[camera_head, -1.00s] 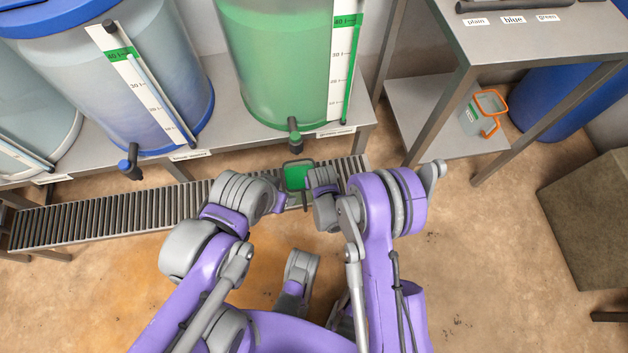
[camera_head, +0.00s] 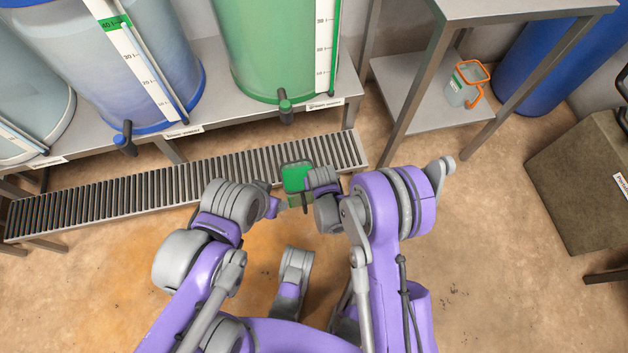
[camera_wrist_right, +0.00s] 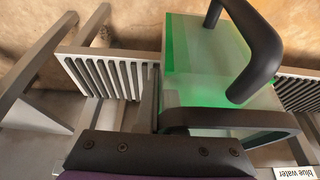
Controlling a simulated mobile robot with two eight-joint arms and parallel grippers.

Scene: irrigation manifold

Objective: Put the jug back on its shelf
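A clear jug (camera_head: 297,178) with a black rim and handle and green-tinted contents is in front of me, over the slatted grate in the head view. It fills the right half of the right wrist view (camera_wrist_right: 210,75). My right gripper (camera_head: 311,187) is at the jug's right side and appears shut on it; the exact grip is partly hidden. My left gripper (camera_head: 277,206) is just left of the jug's near side. Its fingers are too small to read. A second clear jug (camera_head: 461,92) with an orange rim and handle stands on the low shelf (camera_head: 400,90).
The slatted grate (camera_head: 120,192) runs below a bench with a blue tank (camera_head: 150,70) and a green tank (camera_head: 270,45), each with a tap. A brown block (camera_head: 585,185) stands at right. The floor (camera_head: 470,230) between is clear.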

